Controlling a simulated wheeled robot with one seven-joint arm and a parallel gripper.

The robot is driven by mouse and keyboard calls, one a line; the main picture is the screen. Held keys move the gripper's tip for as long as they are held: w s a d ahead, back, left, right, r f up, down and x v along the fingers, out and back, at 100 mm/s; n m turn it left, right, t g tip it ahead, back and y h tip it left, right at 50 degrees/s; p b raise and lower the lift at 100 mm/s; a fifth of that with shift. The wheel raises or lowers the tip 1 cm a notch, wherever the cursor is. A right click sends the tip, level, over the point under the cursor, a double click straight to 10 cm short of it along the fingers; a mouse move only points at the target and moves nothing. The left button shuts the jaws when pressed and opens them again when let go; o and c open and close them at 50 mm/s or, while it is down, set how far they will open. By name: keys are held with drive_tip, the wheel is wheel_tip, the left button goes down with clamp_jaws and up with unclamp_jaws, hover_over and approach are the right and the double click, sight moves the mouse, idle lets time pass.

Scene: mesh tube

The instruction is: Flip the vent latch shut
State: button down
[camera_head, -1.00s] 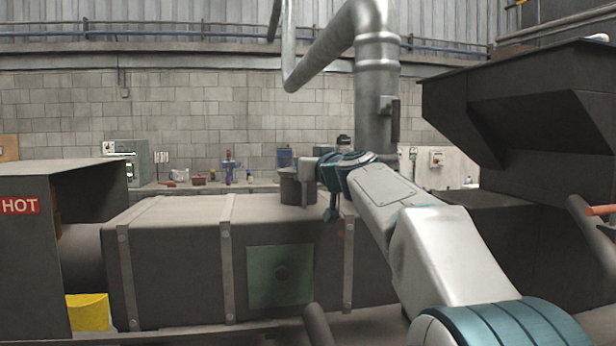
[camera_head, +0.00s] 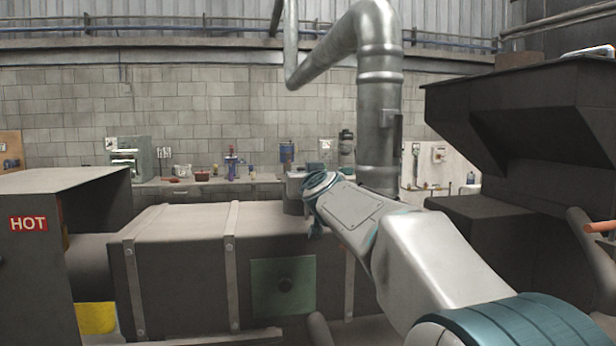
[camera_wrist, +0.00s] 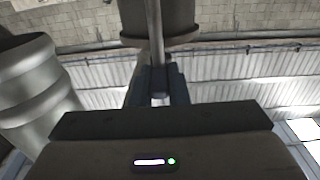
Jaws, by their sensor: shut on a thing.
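In the wrist view, a dark round body (camera_wrist: 160,18), likely the vent, shows at the top. A thin grey rod (camera_wrist: 154,40), likely the latch handle, runs from it down between my fingers. My gripper (camera_wrist: 158,88) is shut on this rod, with teal fingers on either side. In the head view my fingers are largely hidden behind my wrist. I cannot tell the latch's exact position.
A large silver pipe (camera_head: 378,110) rises just behind my wrist, and shows at left in the wrist view (camera_wrist: 40,90). A dark hopper (camera_head: 530,130) stands at right. A box marked HOT (camera_head: 35,260) stands at left. A bench (camera_head: 210,182) lies behind.

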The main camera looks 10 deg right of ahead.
drive_tip(key=shift+f, duration=0.1)
drive_tip(key=c, duration=1.4)
unclamp_jaws()
drive_tip(key=shift+s, duration=0.1)
drive_tip(key=s, duration=1.3)
drive_tip(key=shift+s, duration=0.3)
drive_tip(key=shift+a, duration=0.1)
